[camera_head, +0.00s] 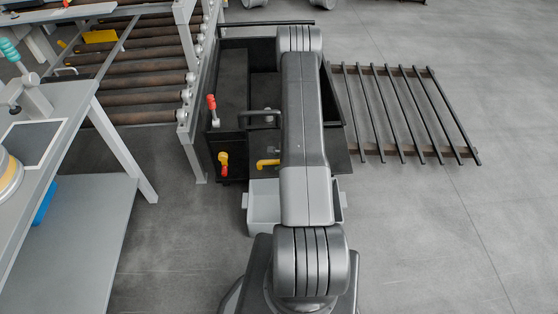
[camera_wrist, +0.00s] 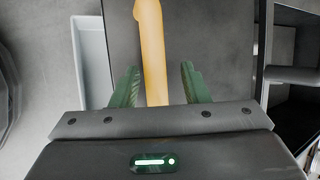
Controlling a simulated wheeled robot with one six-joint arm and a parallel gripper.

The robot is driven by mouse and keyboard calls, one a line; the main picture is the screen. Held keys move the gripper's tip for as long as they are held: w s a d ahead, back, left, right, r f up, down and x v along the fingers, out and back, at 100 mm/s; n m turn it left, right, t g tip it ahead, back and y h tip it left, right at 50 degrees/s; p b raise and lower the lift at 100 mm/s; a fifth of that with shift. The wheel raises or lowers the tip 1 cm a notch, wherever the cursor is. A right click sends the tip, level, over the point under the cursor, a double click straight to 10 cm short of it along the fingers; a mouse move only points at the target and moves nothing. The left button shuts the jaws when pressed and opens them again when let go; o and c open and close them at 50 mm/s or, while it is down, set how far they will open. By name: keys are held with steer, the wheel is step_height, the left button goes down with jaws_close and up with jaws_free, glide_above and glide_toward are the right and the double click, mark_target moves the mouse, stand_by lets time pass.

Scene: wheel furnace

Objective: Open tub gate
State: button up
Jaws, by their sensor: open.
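A black tub (camera_head: 232,85) stands at the centre of the head view, partly hidden behind my arm. A yellow handle (camera_head: 267,163) shows low at its front, just left of my arm. In the wrist view a yellow-orange bar (camera_wrist: 152,45), which looks like that handle, runs up the picture in front of a dark flat panel (camera_wrist: 210,45). My gripper (camera_wrist: 159,80) is open, with one green finger on each side of the bar and visible gaps to both. I cannot tell how deep the bar sits between the fingers. The head view hides my gripper behind the arm.
A red-handled lever (camera_head: 212,104) and a yellow-and-red knob (camera_head: 223,160) are on the tub's left side. A light grey bin (camera_head: 263,205) is below its front. A roller conveyor (camera_head: 145,70) and workbench (camera_head: 85,110) stand left. A barred rack (camera_head: 400,110) lies right; floor beyond is clear.

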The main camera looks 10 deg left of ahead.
steer(key=p+v, duration=0.1)
steer(key=v, duration=1.2)
steer(key=shift+d+r+p, duration=0.15)
steer(key=shift+r+p, duration=0.2)
steer(key=shift+f, duration=0.1)
steer(key=b+x, duration=0.1)
steer(key=x, duration=1.2)
steer(key=shift+f+b, duration=0.4)
steer(key=shift+r, duration=0.1)
